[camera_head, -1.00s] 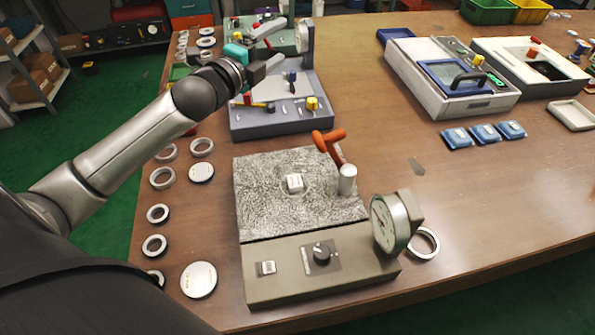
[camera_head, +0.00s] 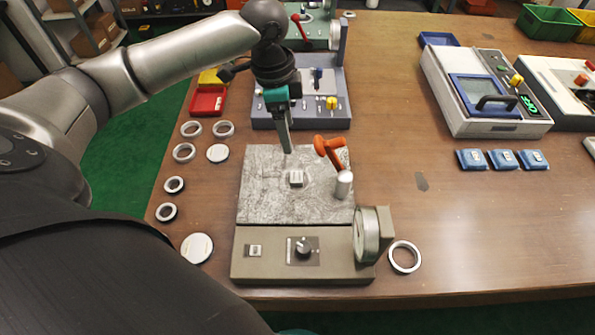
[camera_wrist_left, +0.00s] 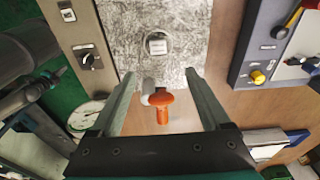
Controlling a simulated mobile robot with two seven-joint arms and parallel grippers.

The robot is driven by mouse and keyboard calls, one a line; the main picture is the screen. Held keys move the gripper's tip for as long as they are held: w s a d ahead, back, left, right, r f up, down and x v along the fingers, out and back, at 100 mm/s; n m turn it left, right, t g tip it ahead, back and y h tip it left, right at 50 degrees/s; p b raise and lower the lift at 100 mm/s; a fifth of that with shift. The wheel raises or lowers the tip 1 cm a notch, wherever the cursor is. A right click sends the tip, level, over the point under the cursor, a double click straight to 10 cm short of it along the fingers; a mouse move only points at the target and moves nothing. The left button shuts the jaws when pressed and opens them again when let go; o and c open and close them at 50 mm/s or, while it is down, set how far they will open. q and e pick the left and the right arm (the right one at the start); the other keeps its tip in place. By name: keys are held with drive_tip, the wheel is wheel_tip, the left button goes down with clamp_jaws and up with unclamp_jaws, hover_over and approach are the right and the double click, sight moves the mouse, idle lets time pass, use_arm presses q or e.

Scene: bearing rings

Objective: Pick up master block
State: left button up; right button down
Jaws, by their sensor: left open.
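The master block, a small pale metal block (camera_head: 296,178), sits on the speckled grey plate (camera_head: 262,205) of the near gauge stand. In the left wrist view the block (camera_wrist_left: 157,45) lies at the top middle, on a round spot of the plate. My left gripper (camera_head: 287,148) points down just behind and above the block in the head view. In the left wrist view its two fingers (camera_wrist_left: 160,74) are wide apart with nothing gripped, and the block shows beyond the tips. My right gripper is not in view.
An orange lever (camera_head: 329,150) on a silver post (camera_head: 344,184) stands right of the block. A dial gauge (camera_head: 367,236) stands at the front right. Rings (camera_head: 184,152) and discs lie to the left. A blue-grey machine (camera_head: 300,105) stands behind. The table's right middle is clear.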

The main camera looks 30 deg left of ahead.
use_arm(q)
drive_tip(key=b, duration=0.2)
hover_over(296, 176)
drive_tip(key=f, duration=0.9)
drive_tip(key=shift+a+f, duration=0.1)
drive_tip(key=shift+a, duration=0.3)
drive_tip(key=f, duration=0.3)
drive_tip(key=f+b, duration=0.1)
drive_tip(key=f, duration=0.1)
drive_tip(key=shift+s+d+f, duration=0.1)
drive_tip(key=shift+d, duration=0.25)
clamp_jaws()
